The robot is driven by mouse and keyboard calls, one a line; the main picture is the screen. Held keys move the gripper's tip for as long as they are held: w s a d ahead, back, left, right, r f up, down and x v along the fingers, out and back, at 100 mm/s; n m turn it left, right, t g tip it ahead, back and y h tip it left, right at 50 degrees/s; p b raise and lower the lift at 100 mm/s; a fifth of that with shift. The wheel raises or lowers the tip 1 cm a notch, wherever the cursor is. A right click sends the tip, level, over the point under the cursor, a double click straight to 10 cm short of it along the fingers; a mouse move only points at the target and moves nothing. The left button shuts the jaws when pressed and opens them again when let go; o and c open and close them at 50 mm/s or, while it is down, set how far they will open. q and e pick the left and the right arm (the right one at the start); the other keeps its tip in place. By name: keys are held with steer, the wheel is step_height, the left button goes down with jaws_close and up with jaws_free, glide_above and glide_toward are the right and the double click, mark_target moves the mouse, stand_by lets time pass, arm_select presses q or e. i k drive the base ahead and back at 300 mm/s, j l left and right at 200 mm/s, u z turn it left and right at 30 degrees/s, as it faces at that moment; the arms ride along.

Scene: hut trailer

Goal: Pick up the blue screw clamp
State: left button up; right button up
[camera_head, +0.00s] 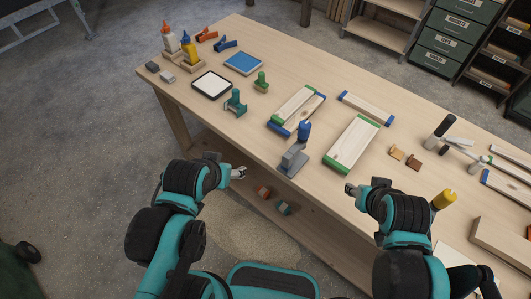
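Several clamp-like tools are on the workbench (190,105). A small blue one (225,44) lies at the far left beside an orange one (207,35). A teal one (235,103) stands nearer, right of a white framed panel. A grey tool with a blue top (296,156) stands upright at the near edge. I cannot tell for sure which is the blue screw clamp. My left gripper (239,173) is in front of the bench's near edge, left of the grey tool and apart from it. My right gripper (351,188) is right of that tool, touching nothing visible. Both appear empty; their finger gaps are too small to judge.
Glue bottles (188,45), a blue pad (244,63) and the white framed panel (211,85) occupy the left. A lower shelf (240,187) holds small blocks. Bare bench top lies around the teal tool.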

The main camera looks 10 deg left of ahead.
mark_target(294, 156)
steer(key=k+l+u, duration=0.1)
steer(key=k, duration=0.35)
steer(key=k+l+u, duration=0.1)
steer(key=k, duration=0.4)
